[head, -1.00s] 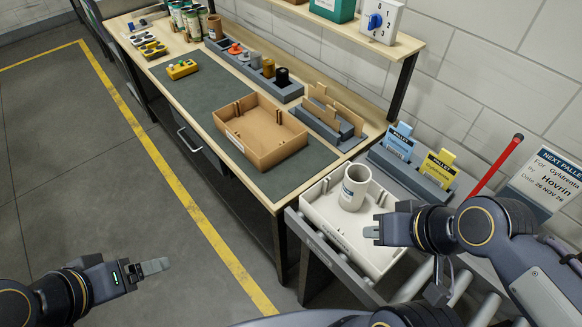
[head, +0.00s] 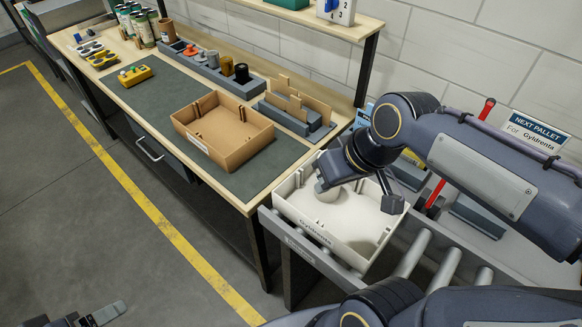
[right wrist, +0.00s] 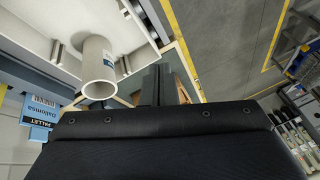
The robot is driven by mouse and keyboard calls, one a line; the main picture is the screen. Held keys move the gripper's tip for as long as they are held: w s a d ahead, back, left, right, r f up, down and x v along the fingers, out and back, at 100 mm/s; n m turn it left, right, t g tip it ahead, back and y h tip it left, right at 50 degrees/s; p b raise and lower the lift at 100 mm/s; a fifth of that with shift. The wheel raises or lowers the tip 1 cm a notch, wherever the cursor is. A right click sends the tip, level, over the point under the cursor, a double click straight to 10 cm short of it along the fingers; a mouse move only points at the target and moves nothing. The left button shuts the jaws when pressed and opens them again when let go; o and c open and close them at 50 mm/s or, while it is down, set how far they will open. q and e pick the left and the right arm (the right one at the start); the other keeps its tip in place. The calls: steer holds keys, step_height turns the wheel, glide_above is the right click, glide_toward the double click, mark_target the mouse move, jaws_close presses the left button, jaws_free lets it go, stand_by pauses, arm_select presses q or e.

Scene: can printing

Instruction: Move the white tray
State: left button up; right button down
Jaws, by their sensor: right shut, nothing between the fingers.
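The white tray (head: 316,236), marked "Gyldrenta", sits on the rollers at the end of the workbench. A pale cylindrical cup (head: 327,191) stands inside it, largely hidden behind my right gripper (head: 325,168) in the head view. In the right wrist view the open cup (right wrist: 97,62) shows beside the shut, empty right fingers (right wrist: 162,84), and part of the tray (right wrist: 50,22) shows at upper left. My right gripper is above the tray's far left part; touching cannot be told. My left gripper (head: 104,314) is low at the bottom left, away from the tray, its opening unclear.
A brown box (head: 222,130) stands on the workbench mat, with a grey holder of brown dividers (head: 296,108) beside it. A red post (head: 462,150) and a "Next Pallet" sign (head: 535,133) are behind my right arm. Bare rollers (head: 441,268) lie right of the tray.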

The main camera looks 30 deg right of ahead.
steer(key=w+d+f+n+g+h+b, duration=0.15)
steer(key=w+f, duration=0.25)
steer(key=w, duration=0.8)
steer(key=w+f+n+g+h+b, duration=0.2)
steer(key=w+f+n+g+b, duration=0.1)
steer(key=w, duration=0.9)
steer(key=shift+y, duration=0.25)
step_height(320, 180, down, 10)
steer(key=shift+s+r, duration=0.1)
steer(key=s, duration=0.1)
steer(key=s+d+p, duration=0.1)
steer(key=s, duration=0.1)
steer(key=shift+s+d, duration=0.2)
steer(key=shift+s, duration=0.1)
